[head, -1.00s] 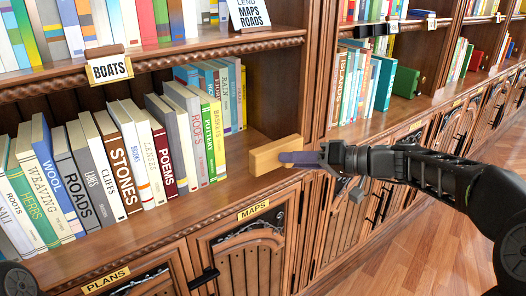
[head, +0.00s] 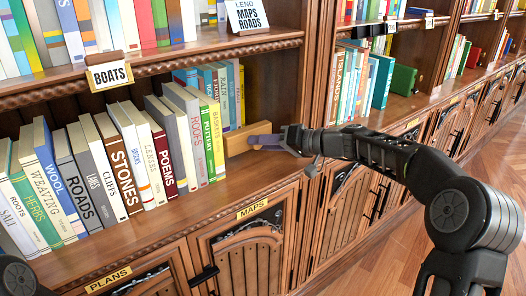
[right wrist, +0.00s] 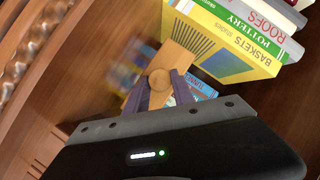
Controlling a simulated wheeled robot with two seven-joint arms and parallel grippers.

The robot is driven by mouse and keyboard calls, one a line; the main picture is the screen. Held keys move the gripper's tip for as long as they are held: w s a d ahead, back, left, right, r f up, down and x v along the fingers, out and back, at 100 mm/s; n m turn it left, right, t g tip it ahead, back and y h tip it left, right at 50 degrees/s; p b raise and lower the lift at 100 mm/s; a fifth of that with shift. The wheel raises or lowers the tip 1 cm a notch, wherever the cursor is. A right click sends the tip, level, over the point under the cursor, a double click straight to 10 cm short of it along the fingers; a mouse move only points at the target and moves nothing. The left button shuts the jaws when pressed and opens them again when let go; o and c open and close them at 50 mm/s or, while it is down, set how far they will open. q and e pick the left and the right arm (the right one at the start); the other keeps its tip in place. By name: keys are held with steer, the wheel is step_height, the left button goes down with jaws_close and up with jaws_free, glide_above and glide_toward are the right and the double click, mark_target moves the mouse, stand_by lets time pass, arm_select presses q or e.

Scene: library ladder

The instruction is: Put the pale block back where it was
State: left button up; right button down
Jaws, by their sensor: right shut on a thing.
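The pale block (head: 237,140), light tan wood, is at the right end of the row of books on the lower shelf, close beside the last yellow book (head: 215,125). My right gripper (head: 262,140) is shut on it from the right, its purple fingers covering part of the block. In the right wrist view the block (right wrist: 180,62) and its round knob (right wrist: 160,80) show between the two fingers (right wrist: 160,94). Whether the block touches the books or rests on the shelf board cannot be told. My left gripper is not in view.
The shelf board (head: 262,170) is bare to the right of the books, up to an upright divider (head: 312,80). A BOATS sign (head: 109,75) hangs above. Cabinet doors with MAPS (head: 252,209) and PLANS labels are below. A green box (head: 403,80) stands in the bay beyond.

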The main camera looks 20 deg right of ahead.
mark_target(263, 164)
steer(key=shift+d+f, duration=0.1)
steer(key=shift+f, duration=1.25)
steer(key=shift+f, duration=0.1)
steer(key=shift+f+b, duration=0.1)
steer(key=shift+b, duration=0.2)
steer(key=c, duration=1.3)
jaws_free()
steer(key=shift+c, duration=0.2)
steer(key=shift+d+r+p, duration=0.1)
steer(key=shift+r+p, duration=0.15)
steer(key=shift+p, duration=0.15)
steer(key=v, duration=1.2)
steer(key=shift+b, duration=0.45)
